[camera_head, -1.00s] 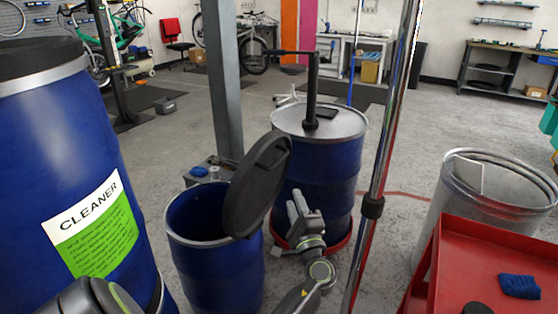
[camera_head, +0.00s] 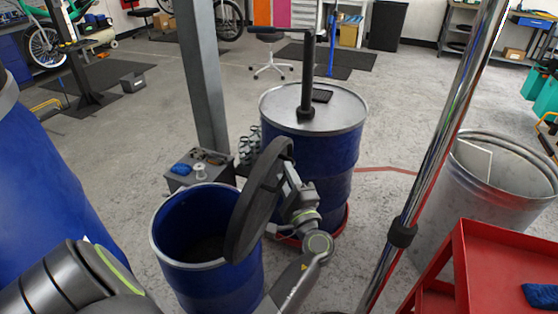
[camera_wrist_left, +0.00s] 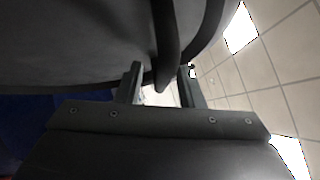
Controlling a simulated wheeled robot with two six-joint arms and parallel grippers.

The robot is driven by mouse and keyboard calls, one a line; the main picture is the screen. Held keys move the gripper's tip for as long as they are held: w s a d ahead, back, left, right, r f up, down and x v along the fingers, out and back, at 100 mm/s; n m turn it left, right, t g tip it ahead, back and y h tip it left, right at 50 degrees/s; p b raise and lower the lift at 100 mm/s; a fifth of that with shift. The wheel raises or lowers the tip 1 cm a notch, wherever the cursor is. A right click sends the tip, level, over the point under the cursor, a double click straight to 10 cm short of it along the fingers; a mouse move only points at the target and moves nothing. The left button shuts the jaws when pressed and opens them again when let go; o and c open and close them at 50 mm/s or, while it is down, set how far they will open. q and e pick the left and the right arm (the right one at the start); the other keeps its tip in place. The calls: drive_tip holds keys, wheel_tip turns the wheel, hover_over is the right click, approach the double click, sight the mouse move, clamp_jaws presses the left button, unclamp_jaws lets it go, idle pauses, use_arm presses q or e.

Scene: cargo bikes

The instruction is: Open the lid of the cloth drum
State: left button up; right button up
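The cloth drum (camera_head: 158,252) is the smaller open-topped blue drum, its inside dark. Its black round lid (camera_head: 254,208) stands tilted up at the drum's right rim, seen nearly edge-on. My right gripper is not in view.
A taller blue drum with a grey metal top (camera_head: 290,109) and upright black post stands behind. A large blue drum (camera_head: 45,190) is at left, a grey pillar (camera_head: 203,80) behind. A chrome pole (camera_head: 440,150), metal bin (camera_head: 480,200) and red cart (camera_head: 480,265) are at right.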

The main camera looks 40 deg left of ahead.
use_arm(q)
drive_tip(key=shift+w+a+r, duration=0.1)
drive_tip(key=shift+w+a, duration=0.1)
drive_tip(key=shift+a, duration=0.05)
drive_tip(key=shift+d+r, duration=0.1)
drive_tip(key=shift+c, duration=0.9)
clamp_jaws()
